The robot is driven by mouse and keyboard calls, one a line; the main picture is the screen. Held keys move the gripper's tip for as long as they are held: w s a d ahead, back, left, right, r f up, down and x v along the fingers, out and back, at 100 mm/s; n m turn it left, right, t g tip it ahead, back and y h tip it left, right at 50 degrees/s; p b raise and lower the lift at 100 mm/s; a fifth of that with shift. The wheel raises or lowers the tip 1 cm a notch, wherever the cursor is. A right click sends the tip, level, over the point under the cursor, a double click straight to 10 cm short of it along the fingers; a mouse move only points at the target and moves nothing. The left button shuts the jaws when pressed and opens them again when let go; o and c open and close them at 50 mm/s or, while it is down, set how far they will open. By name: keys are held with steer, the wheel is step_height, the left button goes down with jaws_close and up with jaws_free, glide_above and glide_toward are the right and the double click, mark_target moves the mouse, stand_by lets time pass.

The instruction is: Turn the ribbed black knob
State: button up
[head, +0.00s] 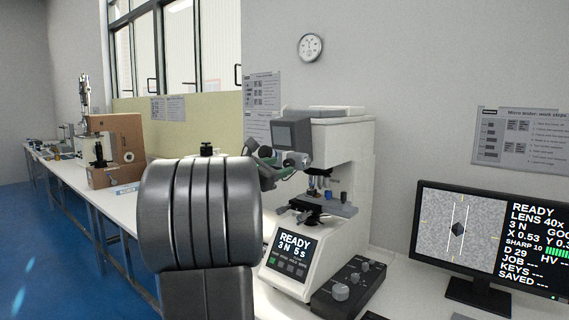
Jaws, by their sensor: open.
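A white hardness tester (345,150) stands on the bench right of centre, with a grey head, eyepieces (293,159), a turret of small lenses and a dark stage (312,212). Its sloped front panel (293,245) is lit and reads READY, 3 N, 5 s. A black control box (335,300) with several knobs sits at its front right; the knobs on top look grey. I cannot tell for sure which part is the ribbed black knob. My own arm's large grey link fills the lower left middle and covers part of the bench. My gripper's fingers do not show.
A monitor (460,235) stands at the right, showing a dark diamond mark and readings. A blue floor (50,250) is open at the lower left. Posters and a clock hang on the wall.

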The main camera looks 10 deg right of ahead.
mark_target(286, 166)
steer(key=shift+x, duration=1.7)
steer(key=c, duration=1)
steer(key=shift+f+m, duration=0.2)
steer(key=shift+m, duration=0.1)
